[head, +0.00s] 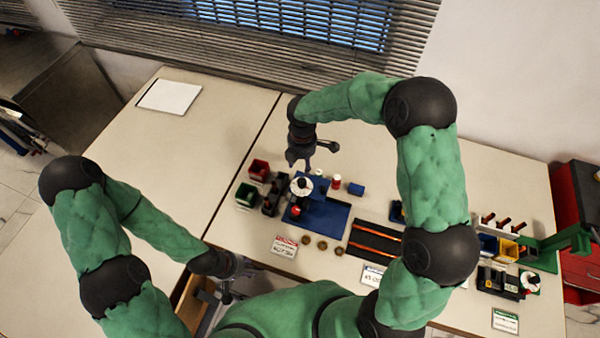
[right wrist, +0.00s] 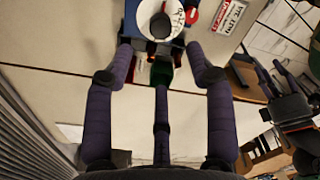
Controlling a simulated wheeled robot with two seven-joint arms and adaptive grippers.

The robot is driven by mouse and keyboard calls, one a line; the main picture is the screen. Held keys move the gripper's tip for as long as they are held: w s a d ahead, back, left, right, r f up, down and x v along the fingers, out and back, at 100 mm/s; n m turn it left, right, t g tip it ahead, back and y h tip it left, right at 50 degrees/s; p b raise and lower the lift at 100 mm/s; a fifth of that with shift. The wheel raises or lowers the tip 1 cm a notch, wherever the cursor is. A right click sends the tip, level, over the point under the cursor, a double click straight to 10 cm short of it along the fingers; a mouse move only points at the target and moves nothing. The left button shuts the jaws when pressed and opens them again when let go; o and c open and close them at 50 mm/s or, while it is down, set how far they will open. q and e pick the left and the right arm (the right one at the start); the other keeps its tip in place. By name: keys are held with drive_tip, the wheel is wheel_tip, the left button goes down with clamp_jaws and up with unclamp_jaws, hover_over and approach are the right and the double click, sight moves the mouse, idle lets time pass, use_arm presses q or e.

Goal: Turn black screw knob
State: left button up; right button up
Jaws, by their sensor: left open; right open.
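The gauge (head: 301,187), with a round white face, stands on a blue mat (head: 328,222). In the right wrist view the white face (right wrist: 176,12) is at the top edge, with a dark round knob (right wrist: 160,25) in front of it. My right gripper (head: 302,163) is just behind the gauge in the head view. Its purple fingers (right wrist: 161,62) are spread, empty and apart from the knob. My left gripper (head: 227,294) is open and low at the table's front edge, away from the gauge and partly hidden by my arm.
Red bin (head: 259,170) and green bin (head: 246,196) stand left of the mat. Several small brass rings (head: 322,246) and a label card (head: 284,246) lie in front. A dark tray with orange strips (head: 375,240) is at right. The left table is mostly clear, with a white sheet (head: 170,96).

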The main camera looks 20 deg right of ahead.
sight(302, 180)
wheel_tip(302, 180, down, 10)
drive_tip(key=shift+r, duration=0.1)
idle(0.4)
clamp_jaws()
